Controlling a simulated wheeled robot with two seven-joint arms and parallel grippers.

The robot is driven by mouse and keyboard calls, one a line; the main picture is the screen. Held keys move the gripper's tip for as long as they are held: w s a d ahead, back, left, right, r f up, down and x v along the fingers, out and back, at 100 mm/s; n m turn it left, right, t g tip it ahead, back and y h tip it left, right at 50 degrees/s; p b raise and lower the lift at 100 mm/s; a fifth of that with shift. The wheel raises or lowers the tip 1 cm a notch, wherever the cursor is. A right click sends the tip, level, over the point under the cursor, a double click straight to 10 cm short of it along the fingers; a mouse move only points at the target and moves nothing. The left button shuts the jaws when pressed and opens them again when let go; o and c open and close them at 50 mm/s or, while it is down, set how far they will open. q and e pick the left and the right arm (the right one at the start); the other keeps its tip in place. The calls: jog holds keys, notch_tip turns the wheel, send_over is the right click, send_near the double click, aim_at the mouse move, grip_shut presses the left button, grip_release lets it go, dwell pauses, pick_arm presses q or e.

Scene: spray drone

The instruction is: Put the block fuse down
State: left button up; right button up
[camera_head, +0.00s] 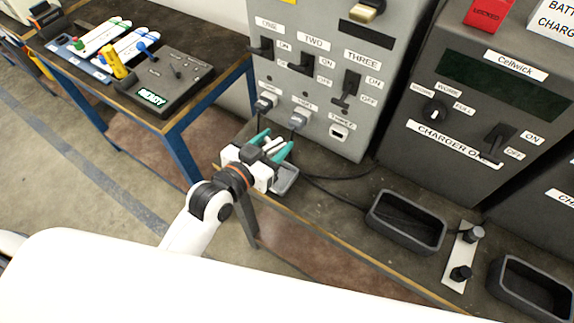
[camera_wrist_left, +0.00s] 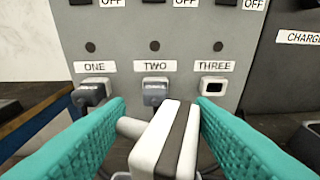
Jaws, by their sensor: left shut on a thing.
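The block fuse is a white block with a dark stripe and a pale round end (camera_wrist_left: 165,142). It sits between the teal fingers of my left gripper (camera_wrist_left: 160,108) in the left wrist view. In the head view my left gripper (camera_head: 276,144) is shut on the fuse (camera_head: 273,145), over the front edge of the bench. The fingers hide part of the tray, and the gap between fuse and tray cannot be judged. My right gripper is out of view.
The grey switch panel (camera_head: 305,130) stands close behind the gripper, with plugs in sockets ONE (camera_wrist_left: 93,90) and TWO (camera_wrist_left: 155,91). Socket THREE (camera_wrist_left: 214,86) is empty. Cables cross the bench. Two dark trays (camera_head: 405,222) (camera_head: 535,287) stand at right.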

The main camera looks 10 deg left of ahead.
pick_arm(q)
jog(key=shift+f, duration=0.55)
jog(key=f, duration=0.5)
jog(key=shift+s+a, duration=0.1)
jog(key=shift+s, duration=0.1)
jog(key=shift+f+b, duration=0.3)
jog(key=shift+f, duration=1.7)
jog(key=shift+f, duration=0.1)
jog(key=shift+s+f+b, duration=0.2)
jog(key=shift+f+b, duration=0.1)
jog(key=shift+f, duration=0.35)
jog(key=o, duration=0.8)
jog(key=shift+f, duration=0.15)
jog(key=shift+r+v, duration=0.25)
jog(key=shift+v, duration=1.75)
jog(key=shift+r+v, duration=0.3)
jog(key=shift+v, duration=1.7)
jog(key=shift+r+v, duration=0.25)
jog(key=shift+v, duration=1.8)
